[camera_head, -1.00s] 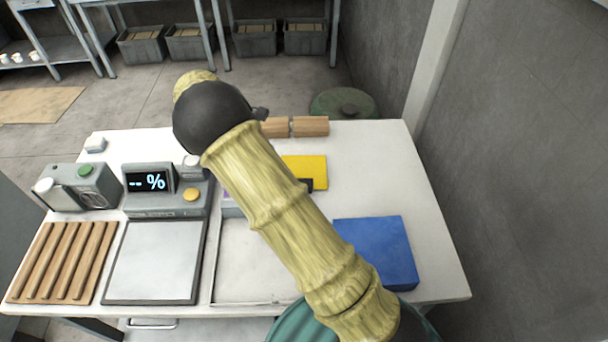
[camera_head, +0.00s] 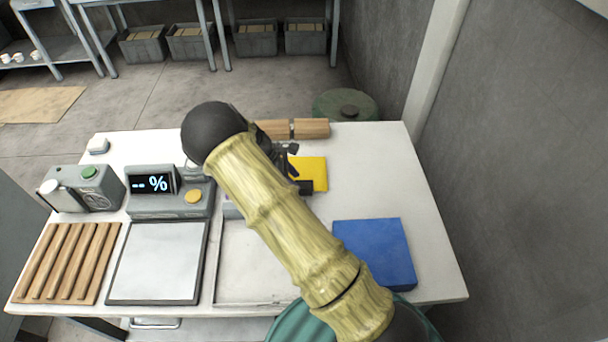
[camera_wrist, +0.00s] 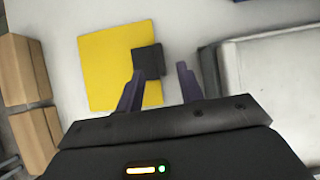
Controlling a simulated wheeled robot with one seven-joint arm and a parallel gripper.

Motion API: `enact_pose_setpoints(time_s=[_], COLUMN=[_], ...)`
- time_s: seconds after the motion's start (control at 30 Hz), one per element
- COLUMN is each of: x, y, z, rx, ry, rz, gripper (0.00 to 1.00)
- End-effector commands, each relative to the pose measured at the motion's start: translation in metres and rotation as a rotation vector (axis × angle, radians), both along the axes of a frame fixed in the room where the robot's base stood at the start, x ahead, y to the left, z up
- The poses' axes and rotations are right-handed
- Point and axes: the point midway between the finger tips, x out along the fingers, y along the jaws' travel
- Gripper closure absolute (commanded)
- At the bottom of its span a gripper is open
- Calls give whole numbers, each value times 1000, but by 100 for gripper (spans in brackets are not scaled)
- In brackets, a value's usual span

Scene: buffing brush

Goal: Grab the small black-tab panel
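The panel is a flat yellow square with a small black tab. In the head view the yellow panel (camera_head: 313,174) lies on the white table, partly hidden behind my arm, with its black tab (camera_head: 305,187) at the near edge. In the wrist view the panel (camera_wrist: 103,62) lies left of centre and the black tab (camera_wrist: 148,61) lies just beyond my left fingertip. My gripper (camera_wrist: 161,72) is open, its two purple fingers apart with nothing between them. It also shows in the head view (camera_head: 288,150), beside the panel, mostly hidden by my arm.
A blue block (camera_head: 375,252) sits at the right front of the table (camera_head: 375,160). Wooden blocks (camera_head: 310,128) stand at the back edge. A shallow tray (camera_head: 255,295), a display device (camera_head: 150,203) and a slatted rack (camera_head: 65,262) fill the left. The right back is clear.

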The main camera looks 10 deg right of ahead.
Motion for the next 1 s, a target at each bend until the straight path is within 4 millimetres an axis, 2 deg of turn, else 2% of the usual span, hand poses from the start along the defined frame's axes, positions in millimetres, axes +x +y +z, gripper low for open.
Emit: enact_pose_setpoints(time_s=[0.27,0.67,1.0], x=[0,-6,-5], y=[-2,-29,-29], z=[-2,-40,-42], rx=[-1,-1,0], ry=[1,1,0], rz=[-1,-1,0], gripper=[63,63,63])
